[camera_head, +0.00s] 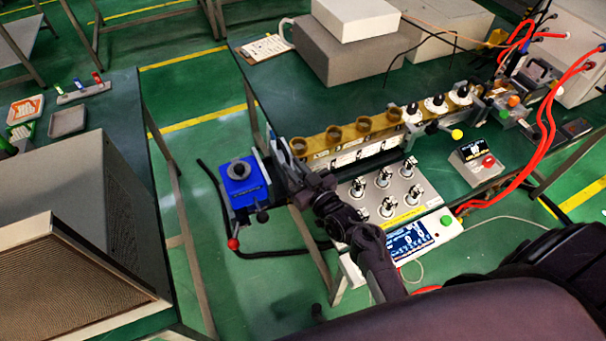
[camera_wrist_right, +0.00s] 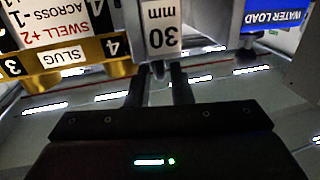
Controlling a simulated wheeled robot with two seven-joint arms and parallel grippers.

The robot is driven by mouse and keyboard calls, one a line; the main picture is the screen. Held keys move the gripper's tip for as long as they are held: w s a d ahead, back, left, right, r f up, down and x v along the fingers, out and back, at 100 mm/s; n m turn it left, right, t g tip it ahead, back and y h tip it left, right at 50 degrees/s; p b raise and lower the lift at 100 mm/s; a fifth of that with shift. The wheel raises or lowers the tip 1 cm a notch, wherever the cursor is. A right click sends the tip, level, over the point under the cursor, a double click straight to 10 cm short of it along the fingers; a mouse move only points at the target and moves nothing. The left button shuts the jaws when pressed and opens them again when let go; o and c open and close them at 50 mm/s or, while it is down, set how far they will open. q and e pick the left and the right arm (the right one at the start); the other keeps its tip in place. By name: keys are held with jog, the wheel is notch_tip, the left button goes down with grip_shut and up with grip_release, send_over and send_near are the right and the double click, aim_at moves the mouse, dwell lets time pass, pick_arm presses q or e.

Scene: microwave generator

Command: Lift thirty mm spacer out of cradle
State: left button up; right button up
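The thirty mm spacer's label (camera_wrist_right: 162,28) shows upside down as "30 mm" on a light plate at the top middle of the right wrist view. My right gripper (camera_wrist_right: 158,80) has its two dark fingers apart just below the label, with a small grey post (camera_wrist_right: 158,68) between their tips. I cannot tell whether they touch it. In the head view my right gripper (camera_head: 285,158) is at the left end of a long brass-coloured rack (camera_head: 350,136) with several round rings. The spacer and its cradle cannot be made out there. My left gripper is not in view.
A blue box (camera_head: 246,190) is just left of my gripper; a blue "WATER LOAD" label (camera_wrist_right: 272,18) shows in the wrist view. A metal panel with several knobs (camera_head: 383,190) lies in front of the rack. Large grey boxes (camera_head: 345,50) stand behind, red hoses (camera_head: 545,115) right.

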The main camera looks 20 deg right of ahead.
aim_at(289, 162)
jog(key=shift+x, duration=1.25)
jog(key=shift+w+a, duration=0.1)
jog(key=shift+w, duration=0.4)
grip_shut()
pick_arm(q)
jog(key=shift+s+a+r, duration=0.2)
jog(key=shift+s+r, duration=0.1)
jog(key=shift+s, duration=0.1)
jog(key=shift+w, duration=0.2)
